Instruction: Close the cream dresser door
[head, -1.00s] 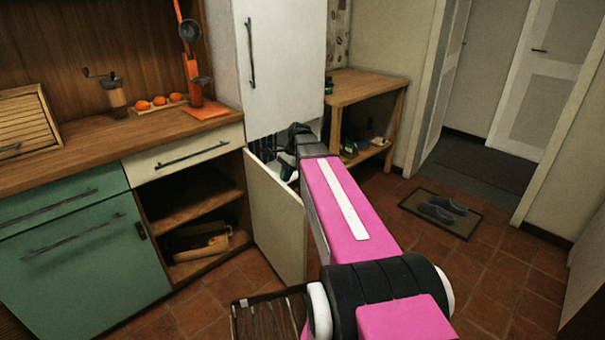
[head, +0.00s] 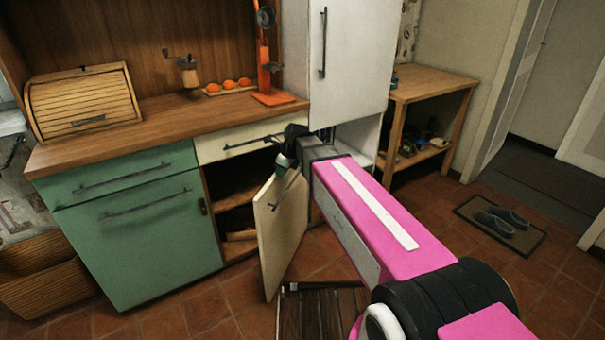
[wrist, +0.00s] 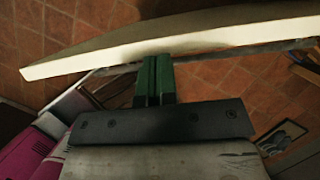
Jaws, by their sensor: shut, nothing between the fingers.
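The cream dresser door (head: 283,232) stands partly open below the cream drawer (head: 240,143). Its free edge points out to the left, and the dark shelf opening (head: 228,190) shows beside it. My gripper (head: 283,161) is at the door's top edge. In the wrist view the green fingers (wrist: 154,72) are together and empty, with their tips at the pale door edge (wrist: 170,38). A grey bar runs along that edge. I cannot tell whether the tips touch the door. My forearm hides the hinge side in part.
Green cabinet fronts (head: 150,235) are to the left. A white fridge (head: 352,60) and a wooden side table (head: 432,84) stand to the right. A mat with slippers (head: 500,226) lies farther right.

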